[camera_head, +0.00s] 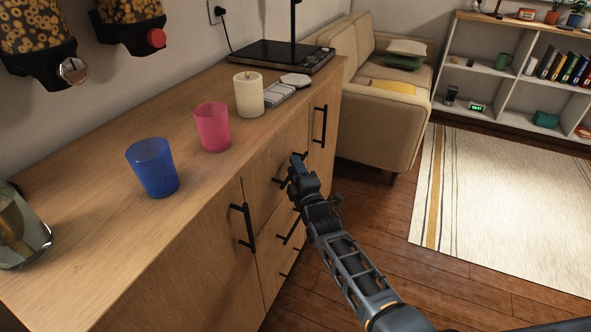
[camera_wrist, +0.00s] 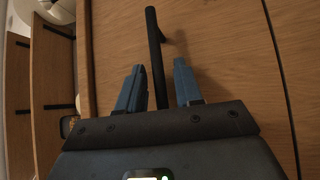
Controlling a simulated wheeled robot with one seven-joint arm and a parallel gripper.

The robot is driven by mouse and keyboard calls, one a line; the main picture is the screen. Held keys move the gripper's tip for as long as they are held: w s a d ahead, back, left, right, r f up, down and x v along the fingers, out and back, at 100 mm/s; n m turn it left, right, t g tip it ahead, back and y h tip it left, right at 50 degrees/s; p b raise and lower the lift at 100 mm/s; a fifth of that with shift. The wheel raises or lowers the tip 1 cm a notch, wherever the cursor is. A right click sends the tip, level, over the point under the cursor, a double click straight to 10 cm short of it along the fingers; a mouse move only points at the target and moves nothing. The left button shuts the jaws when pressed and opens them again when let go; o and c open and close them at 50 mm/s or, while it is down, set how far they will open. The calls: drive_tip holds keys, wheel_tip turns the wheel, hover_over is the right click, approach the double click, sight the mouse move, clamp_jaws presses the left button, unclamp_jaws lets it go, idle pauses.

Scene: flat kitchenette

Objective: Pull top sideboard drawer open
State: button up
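The wooden sideboard (camera_head: 215,235) stands along the wall, with a column of drawers between two doors. The top drawer (camera_head: 262,172) is the uppermost of that column and looks flush with the front. Its dark bar handle (camera_wrist: 154,50) shows in the wrist view; in the head view my gripper partly hides it. My gripper (camera_head: 293,168) is at the top drawer's front. In the wrist view my gripper (camera_wrist: 159,83) is open, with one blue-grey finger on each side of the bar and visible gaps. Contact with the bar cannot be told.
A blue cup (camera_head: 152,168), a pink cup (camera_head: 212,127) and a cream candle (camera_head: 249,95) stand on the sideboard top. Door handles (camera_head: 243,228) stick out beside the drawers. A beige sofa (camera_head: 365,125) is behind. Floor (camera_head: 400,265) is free to the right.

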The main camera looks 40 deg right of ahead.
clamp_jaws()
idle(0.3)
drive_tip(key=shift+s, duration=0.15)
